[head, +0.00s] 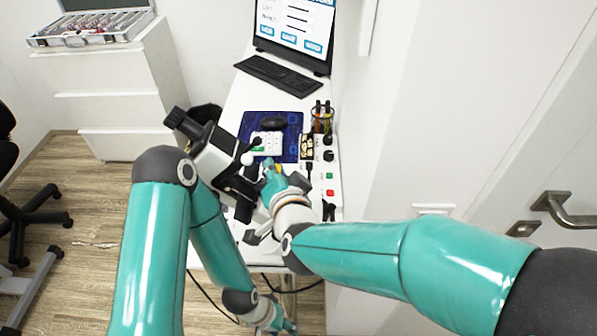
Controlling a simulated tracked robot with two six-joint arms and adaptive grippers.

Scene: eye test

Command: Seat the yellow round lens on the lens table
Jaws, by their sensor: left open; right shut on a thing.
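A white and black instrument (214,158) stands tilted on the left edge of the white desk. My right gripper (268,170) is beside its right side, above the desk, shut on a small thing. A small yellow patch (279,168) shows at its fingers, which fits the yellow round lens; its outline is mostly hidden. I cannot make out the lens table clearly; the gripper and wrist cover part of the instrument's front. My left gripper (287,328) is low at the bottom edge, below desk height, open and away from the instrument.
A pen holder (322,118) and a panel with red and green buttons (329,183) stand right. Behind are a keyboard (278,76) and monitor (297,25). A wall closes the right side.

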